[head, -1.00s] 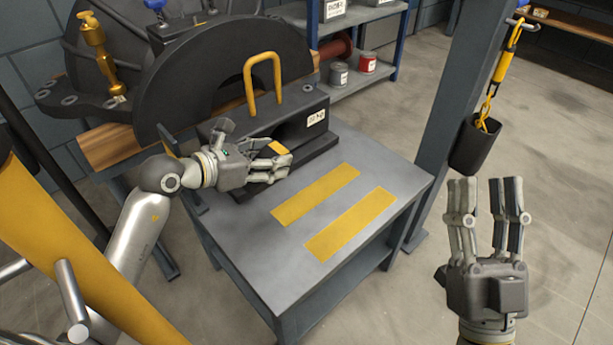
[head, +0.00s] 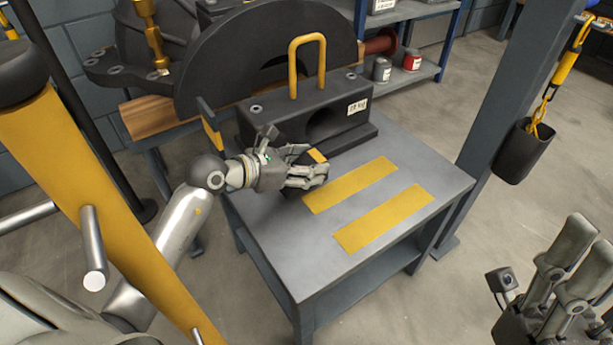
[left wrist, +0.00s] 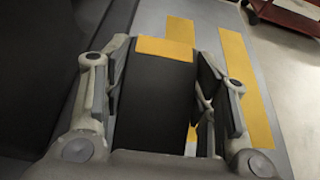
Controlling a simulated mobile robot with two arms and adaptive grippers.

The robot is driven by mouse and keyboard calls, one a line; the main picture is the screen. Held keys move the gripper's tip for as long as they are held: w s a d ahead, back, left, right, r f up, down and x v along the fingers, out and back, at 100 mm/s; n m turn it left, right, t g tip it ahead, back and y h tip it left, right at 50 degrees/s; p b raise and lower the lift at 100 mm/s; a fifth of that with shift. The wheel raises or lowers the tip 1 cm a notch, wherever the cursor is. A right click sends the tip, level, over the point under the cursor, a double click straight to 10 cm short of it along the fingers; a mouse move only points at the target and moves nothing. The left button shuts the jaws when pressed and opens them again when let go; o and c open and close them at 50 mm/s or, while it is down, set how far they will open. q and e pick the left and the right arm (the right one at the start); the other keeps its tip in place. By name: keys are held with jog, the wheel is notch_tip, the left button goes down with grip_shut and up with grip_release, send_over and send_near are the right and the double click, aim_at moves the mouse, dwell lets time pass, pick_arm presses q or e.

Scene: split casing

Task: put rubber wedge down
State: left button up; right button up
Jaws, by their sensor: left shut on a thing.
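The rubber wedge is a black block with a yellow end. In the left wrist view the wedge (left wrist: 155,92) sits between the two fingers of my left gripper (left wrist: 170,80), its yellow end pointing away from the palm. In the head view my left gripper (head: 318,170) is shut on it over the left part of the grey table (head: 290,255). There only the wedge's yellow end (head: 317,156) shows clearly; the fingers hide most of the rest. I cannot tell whether the wedge touches the table. My right gripper (head: 575,250) is open and empty at the lower right, off the table.
A black weight block (head: 335,118) with a yellow handle (head: 293,65) stands at the table's back, just behind my left gripper. Two yellow strips (head: 350,185) mark the tabletop, whose front is clear. A blue-grey post (head: 510,100) with a hanging black holder (head: 522,155) stands right.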

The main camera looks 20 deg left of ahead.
pick_arm(q)
jog(key=shift+f+b, duration=0.65)
jog(key=shift+f, duration=1)
jog(key=shift+f, duration=0.2)
jog(key=o, duration=1)
jog(key=shift+c, duration=0.2)
